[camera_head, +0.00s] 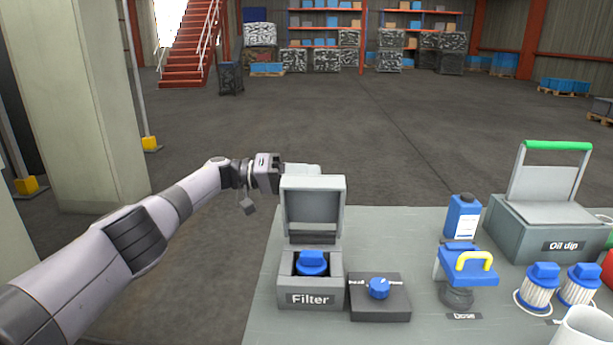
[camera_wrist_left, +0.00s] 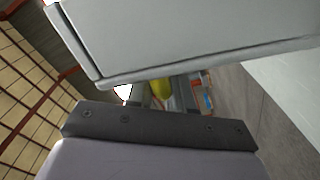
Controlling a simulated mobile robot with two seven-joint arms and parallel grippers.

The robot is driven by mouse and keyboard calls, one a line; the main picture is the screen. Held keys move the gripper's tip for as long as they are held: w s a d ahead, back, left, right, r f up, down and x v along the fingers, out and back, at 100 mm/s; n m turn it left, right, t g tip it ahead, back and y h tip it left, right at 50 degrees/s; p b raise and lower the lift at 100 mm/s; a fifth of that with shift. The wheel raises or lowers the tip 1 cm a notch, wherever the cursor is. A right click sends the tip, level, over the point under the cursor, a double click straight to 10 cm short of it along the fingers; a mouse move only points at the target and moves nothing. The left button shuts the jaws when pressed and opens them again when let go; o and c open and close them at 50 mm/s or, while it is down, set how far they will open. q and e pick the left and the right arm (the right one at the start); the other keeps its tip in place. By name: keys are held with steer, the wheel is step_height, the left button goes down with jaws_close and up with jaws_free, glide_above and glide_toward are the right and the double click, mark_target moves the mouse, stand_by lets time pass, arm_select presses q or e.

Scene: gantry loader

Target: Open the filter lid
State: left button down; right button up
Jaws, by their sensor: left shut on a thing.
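The filter box (camera_head: 310,290) is a grey box labelled "Filter" at the front left of the table. Its grey lid (camera_head: 313,207) stands raised, about upright, at the back of the box. A blue filter cap (camera_head: 311,263) shows inside the open box. My left gripper (camera_head: 296,169) is at the lid's top edge, shut on the lid; its fingertips are partly hidden. In the left wrist view the lid (camera_wrist_left: 190,40) fills the top as a pale panel, close to a dark part of my gripper. My right gripper is not in view.
A dial box (camera_head: 380,297) with a blue knob stands right of the filter box. Further right are a blue bottle (camera_head: 462,217), a blue pump (camera_head: 466,266) with a yellow handle, white-and-blue filters (camera_head: 539,287) and the "Oil dip" box (camera_head: 545,225). The table (camera_head: 390,225) is clear behind the dial box.

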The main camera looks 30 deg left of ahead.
arm_select(q)
steer(key=c, duration=1.1)
jaws_free()
steer(key=shift+f, duration=0.7)
steer(key=shift+r, duration=0.1)
steer(key=v, duration=0.7)
steer(key=shift+a+r, duration=0.1)
steer(key=shift+r, duration=0.05)
